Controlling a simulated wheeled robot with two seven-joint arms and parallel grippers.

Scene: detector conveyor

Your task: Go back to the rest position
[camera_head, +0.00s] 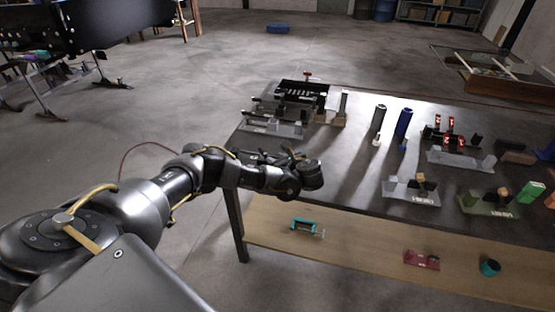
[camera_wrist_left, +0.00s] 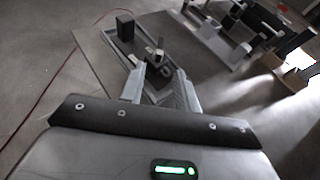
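My left arm reaches in from the left in the head view, and its gripper (camera_head: 305,172) hangs at the near left edge of the dark table (camera_head: 345,155). In the left wrist view the two fingers (camera_wrist_left: 160,72) stand apart, with a gap between them. No held object can be made out. A grey fixture (camera_wrist_left: 124,52) with a black block (camera_wrist_left: 125,24) lies beyond the fingertips. My right gripper is not in either view.
The table carries a black device (camera_head: 302,92), dark and blue cylinders (camera_head: 403,123) and several small fixtures. A wooden lower shelf (camera_head: 350,253) holds a teal clamp (camera_head: 302,226) and a red part (camera_head: 421,260). The floor left of the table is open.

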